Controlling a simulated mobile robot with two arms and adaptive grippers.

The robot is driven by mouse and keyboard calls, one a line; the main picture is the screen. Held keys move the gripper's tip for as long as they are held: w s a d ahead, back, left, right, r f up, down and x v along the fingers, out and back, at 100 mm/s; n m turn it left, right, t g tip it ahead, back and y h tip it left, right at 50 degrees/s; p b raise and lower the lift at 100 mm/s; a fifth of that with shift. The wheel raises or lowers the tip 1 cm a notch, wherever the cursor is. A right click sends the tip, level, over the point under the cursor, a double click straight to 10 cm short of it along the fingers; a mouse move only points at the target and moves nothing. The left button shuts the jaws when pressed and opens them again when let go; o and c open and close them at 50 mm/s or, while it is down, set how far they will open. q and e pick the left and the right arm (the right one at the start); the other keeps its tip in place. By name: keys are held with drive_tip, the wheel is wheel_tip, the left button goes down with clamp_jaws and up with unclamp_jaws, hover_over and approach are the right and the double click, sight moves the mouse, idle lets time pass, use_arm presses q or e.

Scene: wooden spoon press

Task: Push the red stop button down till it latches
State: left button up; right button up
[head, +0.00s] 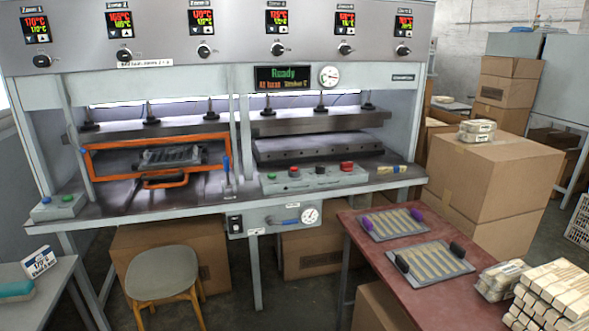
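A large red mushroom-shaped button (346,166) sits at the right end of the grey control box (315,181) on the press table's front edge. It stands up from the box; whether it is latched cannot be told at this size. A smaller reddish button (294,172) and a dark one (320,170) sit left of it on the same box. Neither of my grippers shows in the head view.
The press (215,68) stands behind the control box, with an orange-framed tray at left. A stool (162,273) stands in front at left. A red table (390,268) with spoon trays stands at front right. Cartons (500,175) stand at right.

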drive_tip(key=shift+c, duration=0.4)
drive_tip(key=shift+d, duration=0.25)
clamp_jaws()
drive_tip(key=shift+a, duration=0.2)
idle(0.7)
